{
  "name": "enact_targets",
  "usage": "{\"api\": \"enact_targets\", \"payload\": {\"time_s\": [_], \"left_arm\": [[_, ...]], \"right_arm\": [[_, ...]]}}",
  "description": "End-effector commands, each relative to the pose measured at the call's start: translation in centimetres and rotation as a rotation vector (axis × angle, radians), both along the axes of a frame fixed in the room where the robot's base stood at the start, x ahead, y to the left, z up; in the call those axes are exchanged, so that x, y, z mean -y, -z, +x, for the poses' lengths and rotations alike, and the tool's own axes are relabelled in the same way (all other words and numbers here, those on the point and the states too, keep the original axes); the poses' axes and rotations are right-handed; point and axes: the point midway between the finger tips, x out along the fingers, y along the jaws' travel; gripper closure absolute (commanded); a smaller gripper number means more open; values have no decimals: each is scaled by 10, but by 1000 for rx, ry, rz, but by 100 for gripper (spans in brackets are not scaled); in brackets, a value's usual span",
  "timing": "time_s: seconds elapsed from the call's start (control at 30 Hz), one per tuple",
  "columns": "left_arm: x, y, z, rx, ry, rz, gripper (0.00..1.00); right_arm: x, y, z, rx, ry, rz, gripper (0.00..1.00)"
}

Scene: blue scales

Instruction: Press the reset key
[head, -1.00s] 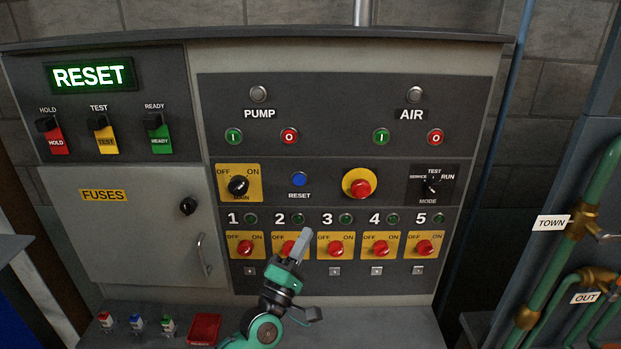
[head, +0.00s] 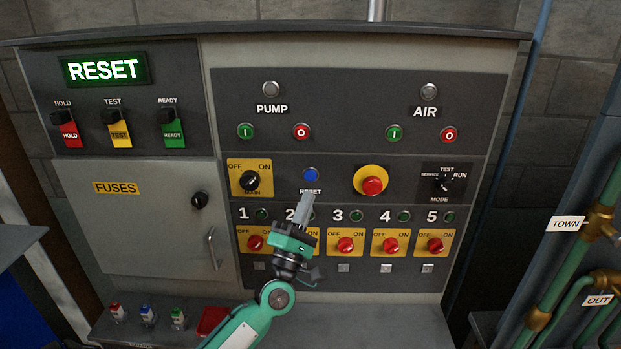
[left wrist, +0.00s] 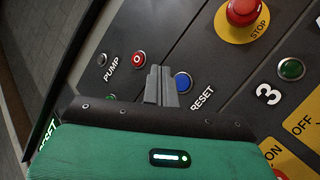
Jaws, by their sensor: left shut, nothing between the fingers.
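The reset key is a round blue button (head: 311,175) on the dark middle panel, above the printed word RESET. In the left wrist view the blue button (left wrist: 183,82) shows just right of my fingertips. My left gripper (head: 306,197) is shut and empty, just below the button in the head view, its fingers partly over the RESET label. In the left wrist view the shut left gripper (left wrist: 160,86) points at the panel beside the button; I cannot tell the gap to the panel. A lit green sign (head: 104,69) reads RESET. My right gripper is not in view.
A yellow main switch (head: 250,179) is left of the button and a red stop button (head: 372,186) is right of it. Red numbered switches (head: 345,244) line up below. A fuse door (head: 150,245) with a handle is at left. Pump and air buttons sit above.

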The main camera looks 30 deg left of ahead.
Motion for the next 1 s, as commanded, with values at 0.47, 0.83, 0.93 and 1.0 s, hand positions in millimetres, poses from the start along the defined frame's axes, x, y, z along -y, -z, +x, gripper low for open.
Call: {"api": "enact_targets", "payload": {"time_s": [0.47, 0.83, 0.93, 1.0], "left_arm": [[-29, 1, 48, 1, 0, 0, 100], [-32, 0, 52, -1, 0, 0, 100], [-32, 0, 52, 0, 0, 0, 100], [-32, 0, 52, 0, 0, 0, 100]], "right_arm": [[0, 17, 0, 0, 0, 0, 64], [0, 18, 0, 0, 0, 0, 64], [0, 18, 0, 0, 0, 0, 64], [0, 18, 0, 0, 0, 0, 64]]}}
